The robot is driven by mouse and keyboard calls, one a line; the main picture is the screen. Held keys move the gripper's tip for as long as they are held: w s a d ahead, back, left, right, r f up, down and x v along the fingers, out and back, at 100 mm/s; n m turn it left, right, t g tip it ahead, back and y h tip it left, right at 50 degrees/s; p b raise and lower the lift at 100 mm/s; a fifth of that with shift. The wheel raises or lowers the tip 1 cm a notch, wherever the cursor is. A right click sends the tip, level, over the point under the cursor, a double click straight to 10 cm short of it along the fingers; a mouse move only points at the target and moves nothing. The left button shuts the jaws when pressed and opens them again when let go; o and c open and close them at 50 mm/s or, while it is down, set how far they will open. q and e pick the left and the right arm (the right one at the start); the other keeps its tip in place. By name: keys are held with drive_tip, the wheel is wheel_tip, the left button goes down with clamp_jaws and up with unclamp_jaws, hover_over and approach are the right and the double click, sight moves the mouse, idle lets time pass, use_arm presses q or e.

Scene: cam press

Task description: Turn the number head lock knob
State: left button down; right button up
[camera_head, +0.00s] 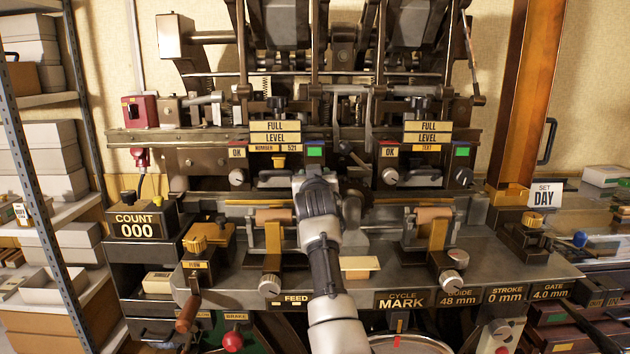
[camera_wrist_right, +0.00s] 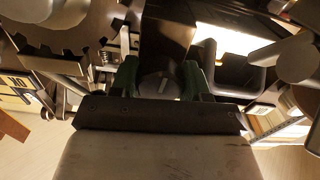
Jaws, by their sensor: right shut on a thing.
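The number head (camera_head: 275,147) is the left one of two heads in the head view, with a "NUMBER 521" plate and a "FULL LEVEL" sign. My right arm rises from the bottom middle, and my right gripper (camera_head: 313,180) is at the lower right of this head, below a green tab. In the right wrist view, the green fingers of my right gripper (camera_wrist_right: 160,80) are shut on a round grey lock knob (camera_wrist_right: 158,86) with a pale mark line. My own gripper hides this knob in the head view. My left gripper is not in view.
Another knob (camera_head: 238,177) sits at the number head's lower left. The text head (camera_head: 428,147) stands to the right with knobs of its own. Rollers (camera_head: 275,215) and the machine's bed (camera_head: 225,280) lie below. A shelf rack (camera_head: 85,130) is at the left.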

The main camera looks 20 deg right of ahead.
drive_tip(key=shift+f, duration=0.2)
idle(0.4)
drive_tip(key=o, duration=0.9)
drive_tip(key=shift+r, duration=0.15)
